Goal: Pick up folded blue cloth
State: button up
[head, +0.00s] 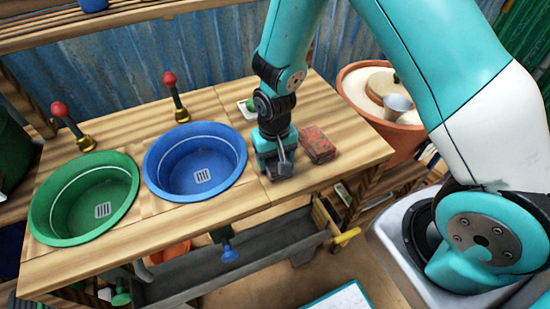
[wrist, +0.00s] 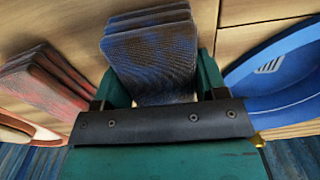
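The folded blue cloth (wrist: 150,60) is a thick, layered dark blue pad in the wrist view. It lies between the two teal fingers of my gripper (wrist: 165,88), one finger close along each side. I cannot tell whether the fingers press on it or stand just clear. In the head view my gripper (head: 275,165) is low over the table, to the right of the blue basin. The cloth is mostly hidden there behind the gripper, with only a small dark grey-blue part (head: 286,168) showing.
A folded red cloth (head: 318,144) lies just right of my gripper; it also shows in the wrist view (wrist: 45,80). A blue basin (head: 195,160) and a green basin (head: 85,198) are set in the wooden table (head: 240,208). A terracotta pot (head: 385,125) stands at the right.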

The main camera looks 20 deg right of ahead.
jog(key=shift+c, duration=1.2)
notch_tip(320, 180, up, 20)
dwell(0.5)
